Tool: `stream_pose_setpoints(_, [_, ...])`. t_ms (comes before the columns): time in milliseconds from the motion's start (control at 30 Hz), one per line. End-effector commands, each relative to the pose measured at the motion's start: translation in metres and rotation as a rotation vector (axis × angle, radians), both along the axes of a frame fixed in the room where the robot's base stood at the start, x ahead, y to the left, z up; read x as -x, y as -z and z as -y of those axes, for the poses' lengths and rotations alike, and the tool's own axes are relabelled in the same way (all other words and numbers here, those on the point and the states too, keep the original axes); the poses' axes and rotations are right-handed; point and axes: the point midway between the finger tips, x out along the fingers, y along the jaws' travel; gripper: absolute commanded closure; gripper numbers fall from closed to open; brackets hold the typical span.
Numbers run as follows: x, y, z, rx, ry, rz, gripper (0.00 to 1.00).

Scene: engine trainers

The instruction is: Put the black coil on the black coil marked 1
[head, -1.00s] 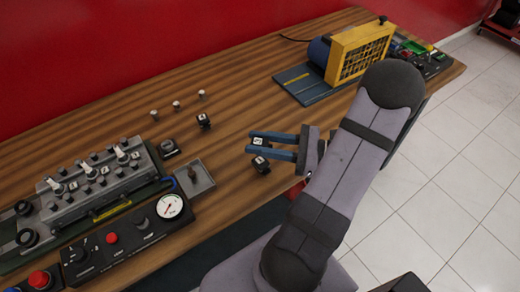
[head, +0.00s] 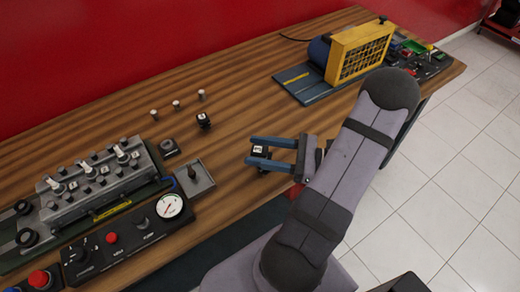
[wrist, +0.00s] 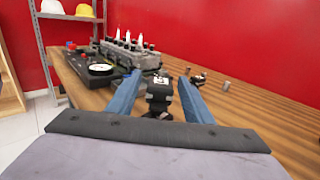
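A black coil with a white label (head: 260,152) stands between the fingers of my gripper (head: 258,153). It seems to rest on a second black coil (head: 263,170), which shows only as a dark part below it and is mostly hidden by the near finger. In the wrist view the upper coil (wrist: 160,92) sits upright between the blue fingertips of my gripper (wrist: 160,82). There are gaps on both sides, so the gripper is open around it. I cannot read the lower coil's mark.
Another labelled black coil (head: 203,120) stands further back, near several small metal pegs (head: 176,105). A dark block (head: 169,148) and the engine head trainer (head: 95,180) with a gauge panel (head: 130,235) are left. A yellow radiator unit (head: 360,52) stands at the back right.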

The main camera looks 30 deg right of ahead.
Motion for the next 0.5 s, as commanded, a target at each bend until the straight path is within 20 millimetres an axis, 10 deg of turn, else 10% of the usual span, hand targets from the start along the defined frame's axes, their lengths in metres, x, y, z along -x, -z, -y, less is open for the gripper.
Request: stream_pose_setpoints(500, [0.021,-0.001,0.022,0.003,0.005,0.001,0.53])
